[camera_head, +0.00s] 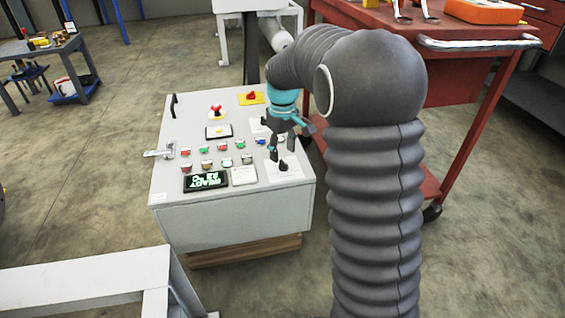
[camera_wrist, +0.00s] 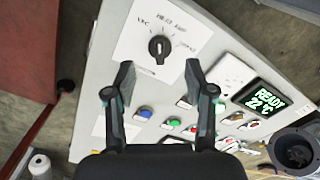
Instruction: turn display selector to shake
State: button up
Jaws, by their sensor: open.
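A black rotary knob (camera_wrist: 159,48) sits on a white label plate with printed words around it; the lettering is too small to read surely. Its grip bar stands about upright in the wrist view. The same knob shows in the head view (camera_head: 284,166), near the right front of the control box. My gripper (camera_head: 282,153) is just above the knob. In the wrist view my gripper (camera_wrist: 160,78) is open, its fingers left and right of the knob's line, with nothing between them. No contact with the knob shows.
A red cart (camera_head: 455,95) stands close on the right; a white frame (camera_head: 80,285) is at front left.

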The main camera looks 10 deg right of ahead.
aim_at(283, 161)
jog(key=shift+f, duration=2.1)
grip_shut()
